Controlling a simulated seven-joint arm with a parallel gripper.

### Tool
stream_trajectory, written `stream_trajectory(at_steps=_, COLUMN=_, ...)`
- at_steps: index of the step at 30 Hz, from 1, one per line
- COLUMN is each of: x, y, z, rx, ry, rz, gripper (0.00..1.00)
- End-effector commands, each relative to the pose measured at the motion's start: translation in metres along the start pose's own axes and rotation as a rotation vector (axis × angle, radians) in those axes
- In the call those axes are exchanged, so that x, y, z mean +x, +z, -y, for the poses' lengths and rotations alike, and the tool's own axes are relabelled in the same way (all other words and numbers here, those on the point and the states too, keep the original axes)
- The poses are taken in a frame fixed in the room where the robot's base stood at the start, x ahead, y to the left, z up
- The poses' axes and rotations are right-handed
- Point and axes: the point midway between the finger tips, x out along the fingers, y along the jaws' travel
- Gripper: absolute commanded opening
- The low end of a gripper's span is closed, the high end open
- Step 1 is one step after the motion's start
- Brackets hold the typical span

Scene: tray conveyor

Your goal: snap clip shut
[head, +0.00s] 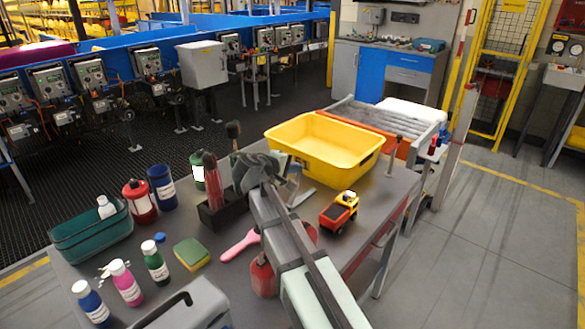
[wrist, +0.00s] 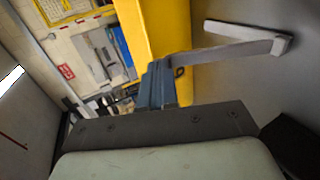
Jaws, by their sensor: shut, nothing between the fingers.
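My gripper (wrist: 158,82) is shut and empty; its blue-grey fingers are together in the wrist view. A pale grey bent strip (wrist: 235,48), possibly the clip, reaches right from beside the fingertips. It has a raised bar at its far end, so it looks open. I cannot tell whether the fingers touch it. The yellow bin (wrist: 165,28) fills the view behind the fingertips. In the head view the yellow bin (head: 318,150) stands on the grey table (head: 385,215), and my gripper is at its near left side, mostly hidden by my arm.
A toy dump truck (head: 339,213) stands right of my arm. A black holder (head: 222,212) with red-handled tools is close on the left. A pink brush (head: 240,246), a sponge (head: 191,253), several bottles and a green basket (head: 90,238) fill the left side. A roller conveyor (head: 370,118) lies behind the bin.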

Motion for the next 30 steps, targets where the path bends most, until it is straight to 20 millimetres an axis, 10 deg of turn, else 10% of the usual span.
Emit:
stream_trajectory(at_steps=14, x=0.016, y=-0.001, z=-0.006, rx=0.003, ry=-0.104, rz=0.001, gripper=0.0)
stream_trajectory(at_steps=30, x=0.089, y=-0.002, z=-0.003, rx=0.003, ry=-0.585, rz=0.002, gripper=0.0)
